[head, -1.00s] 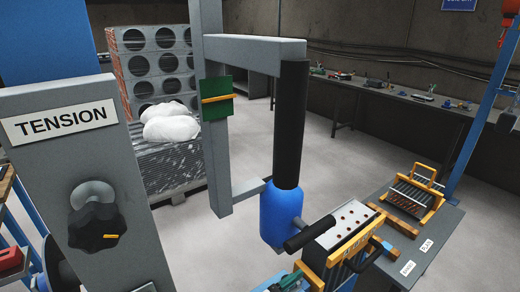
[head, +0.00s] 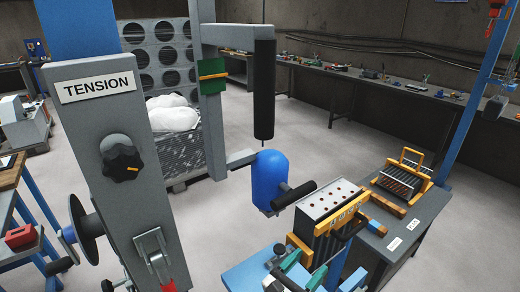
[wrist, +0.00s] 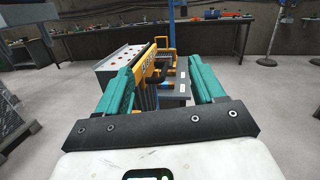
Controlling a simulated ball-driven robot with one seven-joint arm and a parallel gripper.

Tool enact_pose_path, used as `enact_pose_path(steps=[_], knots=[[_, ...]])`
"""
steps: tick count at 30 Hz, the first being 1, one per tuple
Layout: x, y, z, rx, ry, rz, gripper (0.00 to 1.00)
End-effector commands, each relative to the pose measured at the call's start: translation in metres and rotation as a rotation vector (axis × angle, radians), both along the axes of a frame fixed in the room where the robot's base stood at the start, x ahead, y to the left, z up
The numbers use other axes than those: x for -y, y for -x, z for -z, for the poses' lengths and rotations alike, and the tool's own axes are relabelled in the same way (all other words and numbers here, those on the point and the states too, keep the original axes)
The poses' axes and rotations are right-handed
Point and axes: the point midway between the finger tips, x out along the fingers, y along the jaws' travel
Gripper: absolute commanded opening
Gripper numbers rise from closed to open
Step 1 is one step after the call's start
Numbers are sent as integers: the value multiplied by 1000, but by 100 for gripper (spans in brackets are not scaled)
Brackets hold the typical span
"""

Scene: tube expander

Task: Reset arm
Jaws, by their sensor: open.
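My gripper (wrist: 160,90) shows in the wrist view with its two teal fingers spread apart and nothing between them. In the head view my gripper (head: 290,270) is low in the picture, in front of the finned block with an orange frame and a white top with red holes (head: 332,200). That block also shows in the wrist view (wrist: 122,58), beyond the left finger. A blue cylinder tool with a black handle (head: 270,180) hangs under a black vertical sleeve (head: 264,90), left of the block in the head view.
A grey post labelled TENSION (head: 110,150) with a black knob stands at the left. A dark table (head: 420,218) at the right carries a second orange-framed rack (head: 402,178). Open floor (head: 330,150) lies beyond.

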Motion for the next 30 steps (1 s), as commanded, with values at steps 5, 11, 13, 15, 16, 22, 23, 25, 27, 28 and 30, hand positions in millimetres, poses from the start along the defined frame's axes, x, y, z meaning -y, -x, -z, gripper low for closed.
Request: enact_pose_path(steps=[5, 11, 13, 15, 16, 22, 23, 25, 27, 28, 30], knots=[[0, -11, -22, 3, 136, -96, 68], [-6, -23, -56, -4, 396, -238, 68], [-11, -25, -69, -16, 538, -298, 68], [-18, -24, -81, -33, 696, -359, 68], [-21, -24, -85, -43, 765, -381, 68], [-38, -11, -92, -141, 1242, -511, 68], [-40, -8, -91, -162, 1314, -528, 68], [-41, 0, -84, -214, 1482, -569, 68], [-40, 9, -74, -275, 1648, -608, 68], [-39, 13, -69, -302, 1719, -625, 68], [-33, 24, -54, -374, 1882, -670, 68]])
